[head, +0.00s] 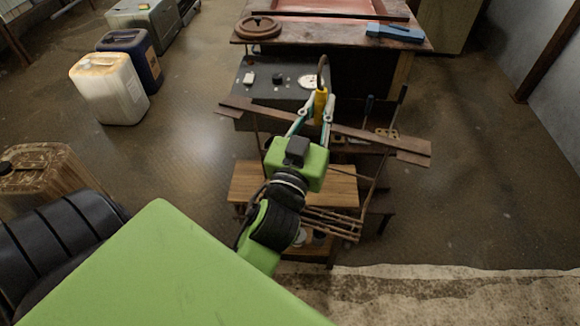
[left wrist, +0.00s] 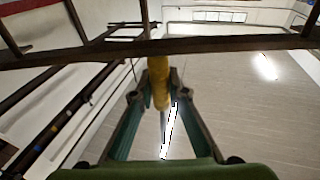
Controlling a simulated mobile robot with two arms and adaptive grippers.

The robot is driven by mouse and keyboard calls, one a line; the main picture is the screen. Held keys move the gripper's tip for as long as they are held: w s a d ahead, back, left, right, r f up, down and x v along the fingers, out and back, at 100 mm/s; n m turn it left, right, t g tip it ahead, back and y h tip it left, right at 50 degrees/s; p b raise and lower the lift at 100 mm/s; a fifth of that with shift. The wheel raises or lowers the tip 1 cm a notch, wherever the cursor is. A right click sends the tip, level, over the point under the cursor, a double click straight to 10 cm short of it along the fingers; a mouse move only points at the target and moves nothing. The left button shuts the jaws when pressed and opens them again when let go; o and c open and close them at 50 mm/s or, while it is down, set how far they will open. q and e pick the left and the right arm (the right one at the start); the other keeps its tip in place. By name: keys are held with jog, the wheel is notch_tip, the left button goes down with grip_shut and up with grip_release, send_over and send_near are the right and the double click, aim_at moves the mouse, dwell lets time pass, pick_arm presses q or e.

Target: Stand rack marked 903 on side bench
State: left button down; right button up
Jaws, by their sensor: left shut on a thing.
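My left gripper (head: 313,112) is shut on a yellow handle (head: 320,104) with a dark, curved upper end. The handle stands roughly upright at a long brown rail (head: 372,138). In the left wrist view the yellow handle (left wrist: 160,75) is between the fingertips (left wrist: 161,95), and a dark bar (left wrist: 235,44) crosses beyond it. Whether the handle belongs to a rack, or touches the rail, I cannot tell. I can read no 903 marking. A wooden bench-like surface (head: 250,182) lies below the rail. My right gripper is not in view.
A dark box (head: 262,95) with small items stands behind the rail. A brown table (head: 342,32) at the back holds a round lid (head: 258,27) and a blue object (head: 395,33). A white canister (head: 108,92) and a blue canister (head: 138,60) stand left. The floor between is clear.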

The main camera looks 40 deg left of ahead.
pick_arm(q)
jog(key=a+n+y+b, duration=0.1)
jog(key=a+r+n+g+y+b, duration=0.1)
jog(key=a+y, duration=0.1)
jog(key=a+r+y+b, duration=0.1)
jog(key=a, duration=0.1)
jog(key=shift+s+a+r+n+g, duration=0.1)
jog(key=shift+s+a+n+g, duration=0.2)
jog(key=shift+n+g, duration=0.1)
jog(key=shift+a+r+n+y, duration=0.15)
jog(key=shift+a+n+y, duration=0.15)
jog(key=shift+a+y, duration=0.2)
jog(key=w+a+f, duration=0.3)
jog(key=w+f, duration=0.3)
jog(key=w+a+f, duration=0.3)
jog(key=w+f, duration=0.3)
jog(key=f, duration=0.1)
jog(key=shift+a, duration=0.3)
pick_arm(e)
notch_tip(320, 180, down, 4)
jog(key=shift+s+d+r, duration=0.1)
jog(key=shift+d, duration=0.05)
